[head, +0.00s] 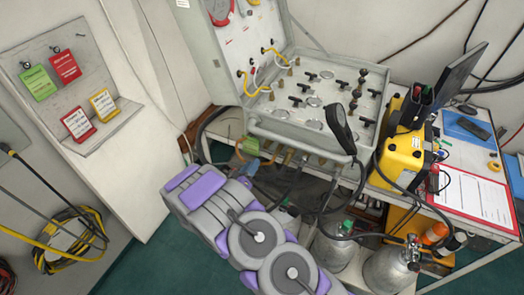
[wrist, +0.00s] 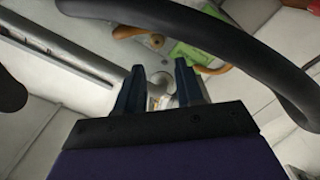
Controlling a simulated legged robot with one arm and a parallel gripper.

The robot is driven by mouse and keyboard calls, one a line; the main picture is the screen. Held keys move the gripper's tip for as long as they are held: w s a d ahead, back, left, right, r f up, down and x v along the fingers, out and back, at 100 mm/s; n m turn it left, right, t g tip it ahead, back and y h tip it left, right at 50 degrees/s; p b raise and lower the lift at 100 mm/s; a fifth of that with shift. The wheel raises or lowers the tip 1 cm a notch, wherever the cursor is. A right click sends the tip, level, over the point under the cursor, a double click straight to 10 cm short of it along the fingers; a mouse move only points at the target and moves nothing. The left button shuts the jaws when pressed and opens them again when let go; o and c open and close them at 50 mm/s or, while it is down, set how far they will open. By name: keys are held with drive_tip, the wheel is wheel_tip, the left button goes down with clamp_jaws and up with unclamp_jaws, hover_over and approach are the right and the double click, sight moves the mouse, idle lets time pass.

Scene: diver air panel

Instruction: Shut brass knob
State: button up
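The air panel (head: 258,125) is an open grey case with brass fittings and black-handled valves. Brass-coloured pipes and fittings (head: 275,155) show along its front lower edge, beside a green tag (head: 250,145). I cannot tell for certain which fitting is the brass knob. My gripper (wrist: 159,75) has its two dark blue fingers apart in the wrist view. A small pale metal and brass-coloured fitting (wrist: 160,98) shows between them, with no clear contact. The green tag (wrist: 196,53) and an orange-brown handle (wrist: 132,32) lie just beyond. In the head view my gripper is mostly hidden near the panel's front edge.
A black hose (wrist: 215,35) crosses close above the fingers in the wrist view. Gas cylinders (head: 390,268) stand below. A wall with tags is left.

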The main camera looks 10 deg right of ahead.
sight(265, 148)
drive_tip(key=b+x, duration=0.1)
drive_tip(key=x, duration=0.7)
drive_tip(key=shift+d, duration=0.35)
drive_tip(key=shift+w+d, duration=0.35)
drive_tip(key=shift+w, duration=0.3)
drive_tip(key=shift+c, duration=0.4)
clamp_jaws()
